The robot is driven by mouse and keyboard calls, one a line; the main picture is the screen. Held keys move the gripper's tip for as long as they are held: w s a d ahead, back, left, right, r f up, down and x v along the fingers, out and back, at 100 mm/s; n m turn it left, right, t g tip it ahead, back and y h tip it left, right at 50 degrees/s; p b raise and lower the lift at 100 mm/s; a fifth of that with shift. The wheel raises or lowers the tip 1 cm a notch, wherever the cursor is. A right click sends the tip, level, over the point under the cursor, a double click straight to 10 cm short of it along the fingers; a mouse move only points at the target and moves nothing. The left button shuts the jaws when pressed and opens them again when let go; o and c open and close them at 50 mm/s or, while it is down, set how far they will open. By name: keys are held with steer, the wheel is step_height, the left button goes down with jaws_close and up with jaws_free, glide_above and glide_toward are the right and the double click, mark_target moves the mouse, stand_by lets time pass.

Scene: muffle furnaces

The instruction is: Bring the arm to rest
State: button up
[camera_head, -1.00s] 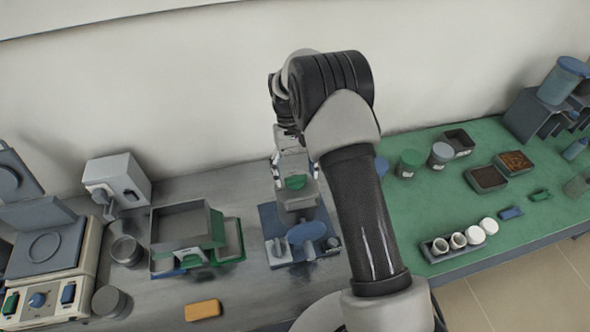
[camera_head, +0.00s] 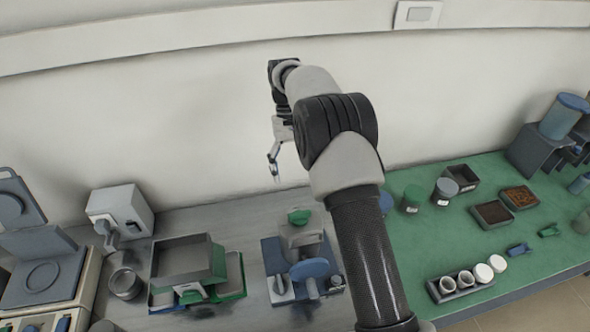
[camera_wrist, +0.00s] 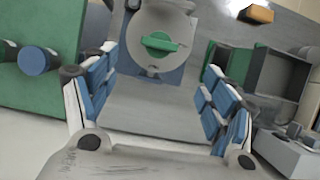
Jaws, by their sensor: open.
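My gripper (camera_head: 274,166) hangs at the end of my raised arm, above the back of the grey bench and near the wall. In the wrist view my gripper (camera_wrist: 155,95) shows its two blue-padded fingers spread wide apart with nothing between them. Beyond the fingers is a grey device with a green knob (camera_wrist: 158,42) on a blue base. In the head view this device (camera_head: 300,240) stands below and slightly right of my gripper, clear of it. My arm hides part of the bench behind it.
A grey tray (camera_head: 178,262) with green parts and a white machine (camera_head: 122,208) stand left. A hotplate-like unit (camera_head: 40,275) is at the far left. On the green mat (camera_head: 425,235) at right are jars, dark trays (camera_head: 492,214) and a rack of white cups (camera_head: 465,281). The wall is close behind.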

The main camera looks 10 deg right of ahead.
stand_by(0.5)
steer(key=s+r+t+b, duration=0.3)
steer(key=s+r+b, duration=0.15)
steer(key=s, duration=0.35)
steer(key=s+r+t+b, duration=0.2)
steer(key=s+r+b, duration=0.1)
steer(key=s+r, duration=0.35)
steer(key=s+f+t+b, duration=0.2)
steer(key=s+f+b, duration=0.1)
steer(key=s, duration=0.6)
steer(key=s+f+t+b, duration=0.2)
steer(key=s+f, duration=0.4)
steer(key=s, duration=0.3)
steer(key=shift+s+d+b, duration=0.15)
steer(key=shift+s+b, duration=0.1)
steer(key=shift+b, duration=0.2)
steer(key=shift+f, duration=0.1)
